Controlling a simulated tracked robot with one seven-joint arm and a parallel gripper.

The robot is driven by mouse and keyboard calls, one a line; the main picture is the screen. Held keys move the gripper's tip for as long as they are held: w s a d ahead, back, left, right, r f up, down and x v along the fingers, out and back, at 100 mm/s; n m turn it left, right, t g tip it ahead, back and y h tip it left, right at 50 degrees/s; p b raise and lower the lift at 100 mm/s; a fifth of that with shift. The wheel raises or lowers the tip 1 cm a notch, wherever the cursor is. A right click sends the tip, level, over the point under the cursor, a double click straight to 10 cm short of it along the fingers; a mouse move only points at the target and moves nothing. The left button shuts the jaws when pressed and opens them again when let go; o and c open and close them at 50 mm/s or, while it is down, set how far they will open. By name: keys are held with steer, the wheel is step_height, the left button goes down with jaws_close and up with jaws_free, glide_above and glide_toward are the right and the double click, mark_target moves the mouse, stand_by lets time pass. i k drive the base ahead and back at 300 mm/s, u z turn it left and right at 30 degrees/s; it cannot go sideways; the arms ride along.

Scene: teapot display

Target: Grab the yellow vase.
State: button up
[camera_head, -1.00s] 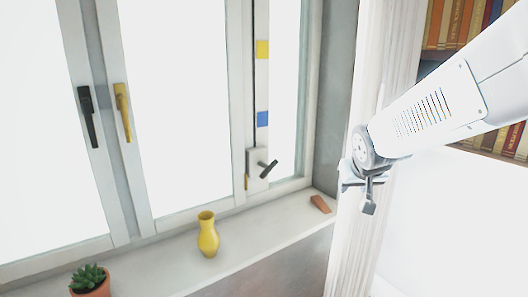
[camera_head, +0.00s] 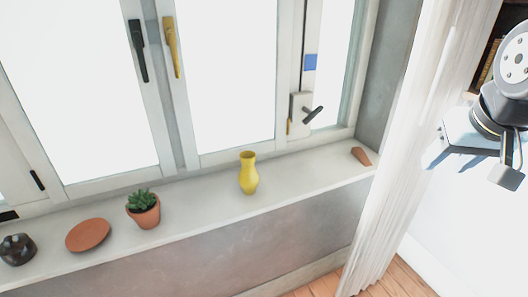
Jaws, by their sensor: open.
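The yellow vase (camera_head: 249,176) stands upright on the white window sill (camera_head: 310,170), near the middle of the head view. It has a narrow neck and a rounded belly, and nothing covers it. My gripper (camera_head: 488,165) is at the right edge of the view, in front of the white wall and right of the curtain. It is open and empty, well apart from the vase. Part of my arm is cut off by the frame's edge.
Left of the vase on the sill are a potted succulent (camera_head: 144,209), a terracotta saucer (camera_head: 88,235) and a dark pot (camera_head: 17,249). A terracotta piece (camera_head: 361,156) lies at the right end. A white curtain (camera_head: 400,150) hangs between the sill and my gripper.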

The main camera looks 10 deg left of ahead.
mark_target(249, 177)
steer(key=z, duration=0.2)
steer(key=i, duration=0.15)
steer(key=u, duration=3.1)
steer(key=k, duration=1.05)
steer(key=z, duration=1.4)
steer(key=i, duration=0.6)
steer(key=z, duration=0.15)
